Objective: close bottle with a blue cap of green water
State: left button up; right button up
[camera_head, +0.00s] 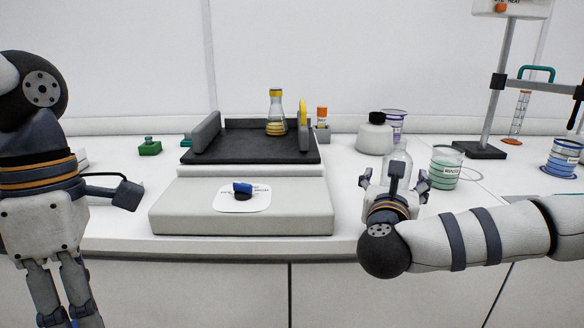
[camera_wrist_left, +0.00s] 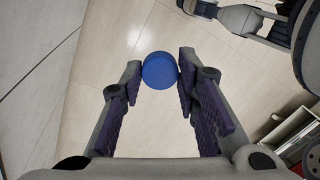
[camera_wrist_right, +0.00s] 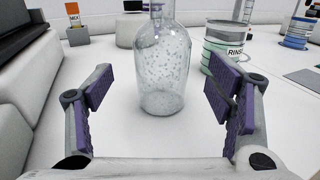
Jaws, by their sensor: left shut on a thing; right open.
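A blue round cap (camera_wrist_left: 160,70) is between the fingertips of my left gripper (camera_wrist_left: 162,66), over the floor. In the head view the left gripper (camera_head: 64,300) points down at the bottom left, its tips cut off. A clear glass bottle (camera_wrist_right: 162,75) stands upright on the bench, its top cut off in the right wrist view; no green water can be made out in it. My right gripper (camera_wrist_right: 160,98) is open, with its fingers on either side of the near space and the bottle ahead between them. The bottle (camera_head: 399,160) is partly hidden behind this gripper in the head view.
A beaker with green contents (camera_head: 446,168) stands right of the bottle. A white jar with a black lid (camera_head: 375,137) is behind it. A pale balance (camera_head: 175,210) bears a blue and black piece (camera_head: 243,190). A flask (camera_head: 276,115) stands on the dark tray (camera_head: 215,152) behind.

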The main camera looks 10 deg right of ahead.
jog(key=x, duration=0.5)
jog(key=shift+d+f, duration=0.15)
jog(key=c, duration=1.4)
